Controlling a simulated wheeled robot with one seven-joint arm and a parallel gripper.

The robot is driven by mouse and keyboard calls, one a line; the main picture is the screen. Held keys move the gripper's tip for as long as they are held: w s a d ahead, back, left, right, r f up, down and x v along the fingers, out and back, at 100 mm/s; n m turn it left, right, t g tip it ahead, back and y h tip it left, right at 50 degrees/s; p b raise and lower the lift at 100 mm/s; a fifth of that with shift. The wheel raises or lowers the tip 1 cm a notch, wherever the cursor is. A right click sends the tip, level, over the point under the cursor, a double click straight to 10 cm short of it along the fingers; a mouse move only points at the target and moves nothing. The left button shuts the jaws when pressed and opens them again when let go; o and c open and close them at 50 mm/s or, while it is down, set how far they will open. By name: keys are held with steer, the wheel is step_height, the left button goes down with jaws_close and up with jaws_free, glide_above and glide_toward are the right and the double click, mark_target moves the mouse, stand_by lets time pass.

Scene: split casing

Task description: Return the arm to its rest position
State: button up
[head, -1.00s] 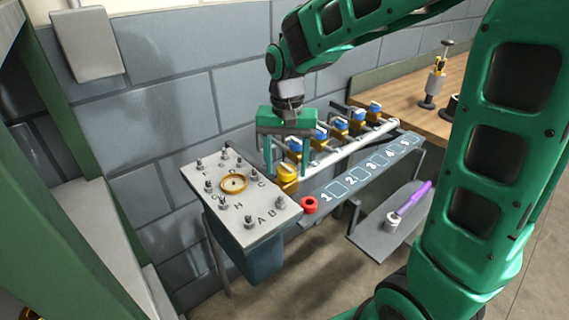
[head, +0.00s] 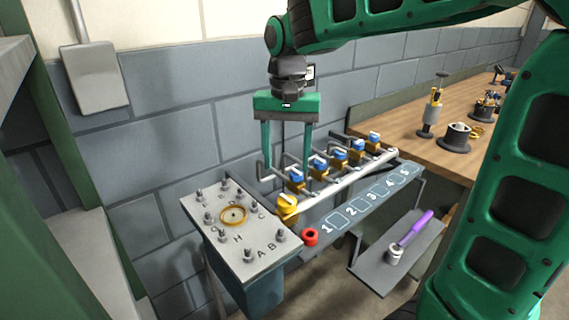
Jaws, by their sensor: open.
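My gripper (head: 288,165) is open and empty, its two green fingers pointing down. In the head view it hangs in front of the wall, over or just behind the left end of the valve rail (head: 345,185). I cannot tell how far it is from the rail. The rail carries several brass valves with blue handles, such as one (head: 319,168) near the middle. A yellow round part (head: 287,206) sits at the rail's left end, below the fingers.
A grey casing plate (head: 205,235) with lettered studs and a brass ring (head: 233,215) stands at left. A red ring (head: 310,237) lies beside number 1. A low shelf (head: 375,275) holds a purple-handled tool (head: 415,228). A wooden bench (head: 450,145) stands at right.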

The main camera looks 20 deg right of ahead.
stand_by(0.3)
steer(key=s+d+f, duration=0.5)
steer(key=s+d, duration=0.4)
steer(key=s, duration=0.3)
steer(key=s+d+f, duration=0.5)
steer(key=s+d, duration=0.4)
steer(key=s, duration=0.2)
steer(key=shift+s+m, duration=0.4)
